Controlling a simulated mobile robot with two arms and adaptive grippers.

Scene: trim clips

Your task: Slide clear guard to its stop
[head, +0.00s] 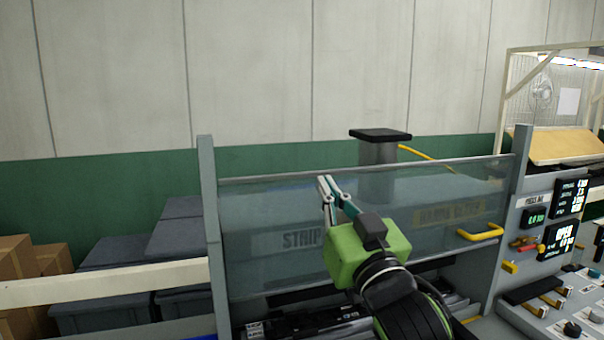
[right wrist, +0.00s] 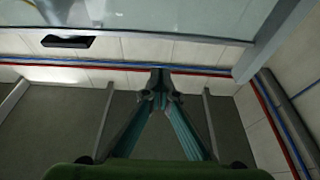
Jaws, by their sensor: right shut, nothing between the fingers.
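The clear guard (head: 270,240) is a see-through panel between two grey posts, with a thin top rail and the words "STRIP" and others showing through it. A yellow handle (head: 482,232) sits at its right side. My right gripper (head: 327,182), green with teal fingers, is in front of the guard, left of the handle and apart from it. Its fingertips are together and empty, near the top rail; I cannot tell whether they touch the panel. The closed fingertips (right wrist: 160,82) also show in the right wrist view. My left gripper is not in view.
A control panel with displays (head: 562,241) and knobs stands at the right. A dark-capped post (head: 380,136) rises behind the guard. Grey bins (head: 118,262) and cardboard boxes (head: 20,262) stand at the left. A pale rail (head: 105,282) runs left of the guard.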

